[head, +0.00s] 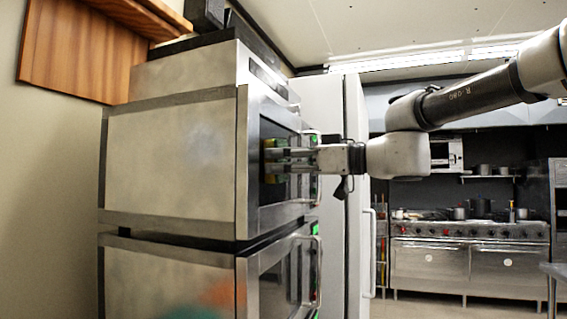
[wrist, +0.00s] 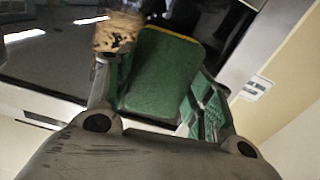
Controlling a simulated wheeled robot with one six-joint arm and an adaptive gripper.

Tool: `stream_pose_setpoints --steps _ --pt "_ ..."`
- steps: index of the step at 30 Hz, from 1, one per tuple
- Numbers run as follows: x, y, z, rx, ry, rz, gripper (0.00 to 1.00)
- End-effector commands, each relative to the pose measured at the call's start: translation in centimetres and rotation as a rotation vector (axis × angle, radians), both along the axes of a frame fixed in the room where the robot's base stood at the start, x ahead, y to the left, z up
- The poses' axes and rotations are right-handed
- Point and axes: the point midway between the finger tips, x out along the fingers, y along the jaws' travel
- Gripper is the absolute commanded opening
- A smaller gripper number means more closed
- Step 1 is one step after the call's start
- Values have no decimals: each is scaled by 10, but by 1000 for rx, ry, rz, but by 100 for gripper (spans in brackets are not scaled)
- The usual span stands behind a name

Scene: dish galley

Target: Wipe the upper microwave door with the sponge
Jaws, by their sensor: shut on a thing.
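The sponge (wrist: 162,75), green with a yellow edge, is between the fingers of my gripper (wrist: 158,85), which is shut on it. In the head view the sponge (head: 269,160) shows small, with yellow and green, at the dark glass of the upper microwave door (head: 272,128). My gripper (head: 287,158) reaches it from the right, pointing level at the door. The sponge is at or very near the glass; I cannot tell whether it touches. The dark door glass (wrist: 50,65) fills the upper left of the wrist view.
A second microwave (head: 170,275) stands directly below the upper one. Door handles (head: 318,270) stick out on the right of the doors. A tall white cabinet (head: 331,215) stands just behind. A stove (head: 470,255) with pots is far back right, with open floor before it.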

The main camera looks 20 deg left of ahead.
Motion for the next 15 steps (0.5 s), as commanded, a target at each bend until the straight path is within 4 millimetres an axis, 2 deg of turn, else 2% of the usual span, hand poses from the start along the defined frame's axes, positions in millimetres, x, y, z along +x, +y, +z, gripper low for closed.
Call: stream_pose_setpoints --steps 9,15 --pt "30 -1 -1 -1 0 -2 33" --pt "37 -2 -1 -1 1 -3 33"
